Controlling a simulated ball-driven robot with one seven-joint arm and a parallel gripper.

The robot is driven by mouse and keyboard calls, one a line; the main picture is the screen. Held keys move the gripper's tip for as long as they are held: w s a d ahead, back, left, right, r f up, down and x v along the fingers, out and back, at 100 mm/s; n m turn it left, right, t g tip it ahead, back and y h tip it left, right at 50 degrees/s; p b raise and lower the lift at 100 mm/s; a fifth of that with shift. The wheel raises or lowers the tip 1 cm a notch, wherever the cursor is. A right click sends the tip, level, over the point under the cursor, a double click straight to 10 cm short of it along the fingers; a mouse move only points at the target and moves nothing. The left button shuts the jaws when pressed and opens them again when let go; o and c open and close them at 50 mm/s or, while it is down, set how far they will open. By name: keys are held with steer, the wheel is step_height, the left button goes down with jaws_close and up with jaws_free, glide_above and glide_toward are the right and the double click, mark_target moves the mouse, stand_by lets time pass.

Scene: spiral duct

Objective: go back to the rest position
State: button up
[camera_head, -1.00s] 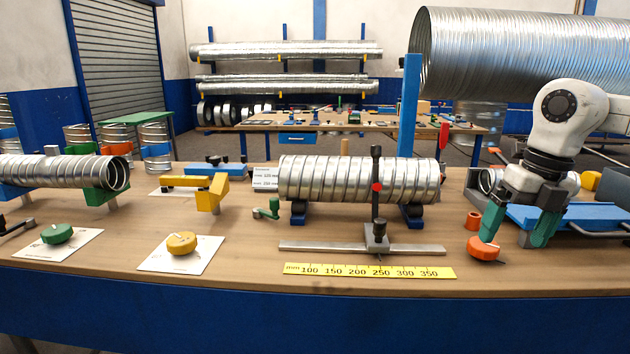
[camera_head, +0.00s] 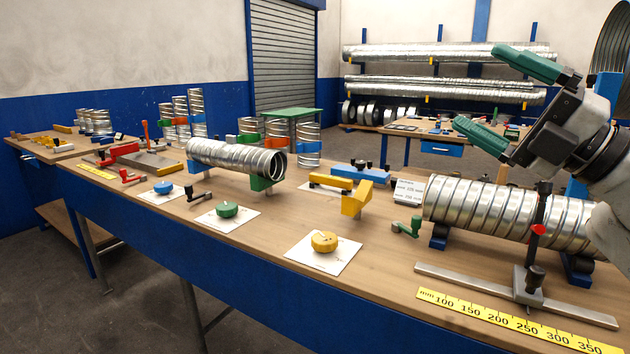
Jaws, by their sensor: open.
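My gripper (camera_head: 498,101) is raised at the upper right, above the bench and in front of the back shelves. Its two green fingers are spread wide apart and point left, with nothing between them. My white arm comes in from the right edge and hides the right end of the large spiral duct (camera_head: 488,208). That duct lies on blue supports on the wooden bench (camera_head: 190,222). The gripper is well clear of the duct and touches nothing.
A black upright gauge (camera_head: 537,240) stands before the duct, behind a yellow ruler (camera_head: 515,322). A yellow knob (camera_head: 325,241) and a green knob (camera_head: 227,209) sit on white cards. A shorter duct (camera_head: 235,158) rests further left. The bench's front edge runs diagonally.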

steer(key=w+d+f+m+t+h+p, duration=0.15)
steer(key=d+m+t+h, duration=0.35)
steer(key=m+h, duration=0.6)
steer(key=w+d+f+m+t+h+p, duration=0.1)
steer(key=d+f+m+t+h, duration=0.3)
steer(key=m+h, duration=0.75)
step_height(320, 180, down, 22)
steer(key=s+d+m+g+p, duration=0.2)
steer(key=m+g, duration=0.6)
steer(key=m, duration=0.1)
steer(key=s+a+f+g+y+p, duration=0.1)
steer(key=s+a+f+g+y, duration=0.2)
steer(key=s+f, duration=0.6)
steer(key=s+a+f+g+y, duration=0.1)
steer(key=s+a+f+g, duration=0.35)
steer(key=f, duration=0.65)
steer(key=s+f+g, duration=0.3)
steer(key=s+f, duration=0.1)
steer(key=s, duration=0.6)
steer(key=s+f+g+y+p, duration=0.1)
steer(key=s+f+g, duration=0.3)
steer(key=s, duration=0.7)
steer(key=shift+a+n, duration=0.1)
steer(key=shift+n, duration=0.15)
